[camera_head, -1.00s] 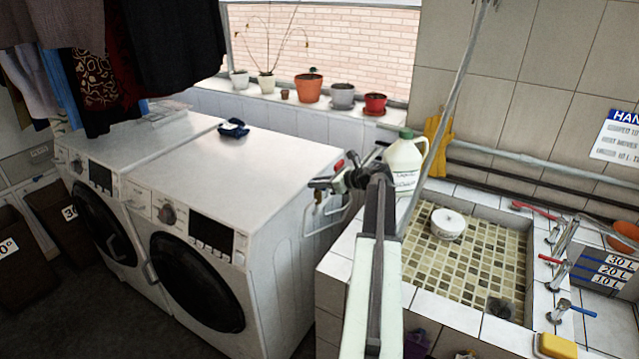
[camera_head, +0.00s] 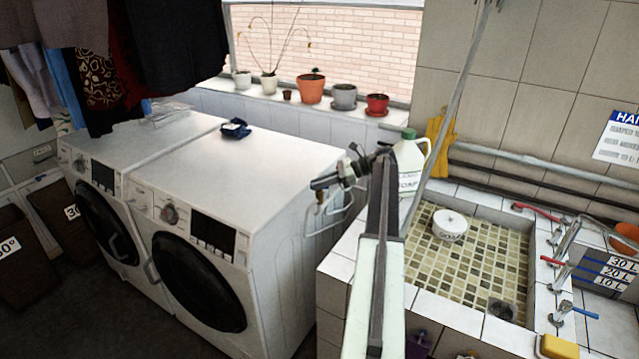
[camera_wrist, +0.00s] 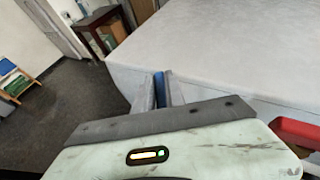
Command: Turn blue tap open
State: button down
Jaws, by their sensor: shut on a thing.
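In the wrist view, the two grey jaws of my gripper (camera_wrist: 161,92) are shut on a narrow blue piece (camera_wrist: 158,86), which looks like the blue tap's handle. Only its edge shows between the jaws. A red handle (camera_wrist: 301,133) lies close by at the right edge of that view. In the head view, dark metal fittings (camera_head: 340,178) stand beside the right-hand washer, at the end of my arm. I cannot separate jaws from tap there, and no blue handle shows at that spot. A different tap with a blue lever (camera_head: 583,312) stands at the sink, apart from my arm.
Two white washers (camera_head: 240,170) fill the middle left. White bent pipes (camera_head: 338,216) hang beside the right washer. A white bottle (camera_head: 409,165) stands close behind my arm. The tiled sink (camera_head: 470,250) lies to the right, with red-handled taps (camera_head: 552,262) at its edge.

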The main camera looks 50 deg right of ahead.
jog(key=shift+w+d+n+g+y, duration=0.1)
jog(key=shift+d+n+g+y, duration=0.1)
jog(key=shift+n+g+y, duration=0.8)
jog(key=c, duration=1.4)
grip_release()
